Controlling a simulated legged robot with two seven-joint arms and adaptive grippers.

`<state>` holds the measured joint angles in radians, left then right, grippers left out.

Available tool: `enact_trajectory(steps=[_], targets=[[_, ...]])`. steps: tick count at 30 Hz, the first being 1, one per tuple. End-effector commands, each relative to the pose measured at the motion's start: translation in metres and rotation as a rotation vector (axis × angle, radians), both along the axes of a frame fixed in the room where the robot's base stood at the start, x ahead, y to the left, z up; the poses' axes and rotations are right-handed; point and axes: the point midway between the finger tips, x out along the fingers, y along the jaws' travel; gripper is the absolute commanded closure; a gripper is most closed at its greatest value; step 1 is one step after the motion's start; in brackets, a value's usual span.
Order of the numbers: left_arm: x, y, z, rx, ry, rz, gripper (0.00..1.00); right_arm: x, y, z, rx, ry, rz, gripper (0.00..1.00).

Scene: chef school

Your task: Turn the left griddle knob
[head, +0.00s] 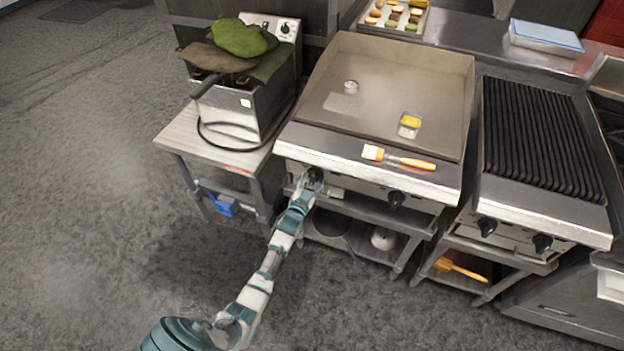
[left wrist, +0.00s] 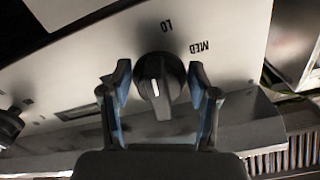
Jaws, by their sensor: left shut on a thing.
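The griddle (head: 395,75) has a steel front with two black knobs. The left griddle knob (head: 315,174) is at the left of that front, partly hidden by my left gripper (head: 306,183). In the left wrist view the black round knob (left wrist: 158,80) has a pale pointer line and sits between the two fingers of my left gripper (left wrist: 160,92). The gripper is shut on the knob, one finger on each side. LO and MED marks show upside down on the panel beyond it. The right griddle knob (head: 397,198) is free. My right gripper is not in view.
A brush with an orange handle (head: 405,160) lies on the griddle's front ledge. A fryer (head: 240,105) with cloths on top stands on a table to the left. A ribbed grill (head: 540,135) stands to the right. The floor in front is clear.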

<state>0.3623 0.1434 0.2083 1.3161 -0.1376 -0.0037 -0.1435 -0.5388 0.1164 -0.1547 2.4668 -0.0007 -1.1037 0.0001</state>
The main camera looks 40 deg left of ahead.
Motion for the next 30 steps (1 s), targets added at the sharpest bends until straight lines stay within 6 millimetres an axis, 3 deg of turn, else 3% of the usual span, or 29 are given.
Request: enact_trajectory(steps=[1,15,16,17,26,30], targets=[[-0.003,0.000,-0.010,-0.013,0.017,0.002,0.74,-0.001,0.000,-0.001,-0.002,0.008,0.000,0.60],[-0.003,-0.001,-0.011,-0.026,0.015,0.000,0.74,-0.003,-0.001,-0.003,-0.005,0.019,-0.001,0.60],[-0.003,-0.001,-0.011,-0.026,0.015,0.000,0.37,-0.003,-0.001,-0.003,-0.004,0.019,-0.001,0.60],[-0.002,-0.001,-0.011,-0.026,0.015,0.000,0.29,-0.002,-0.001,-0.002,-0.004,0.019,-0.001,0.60],[-0.002,-0.001,-0.004,-0.022,0.002,0.000,0.29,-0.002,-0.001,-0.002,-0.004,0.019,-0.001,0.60],[-0.013,-0.004,-0.004,-0.021,0.002,-0.001,0.29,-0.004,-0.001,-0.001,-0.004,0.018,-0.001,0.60]])
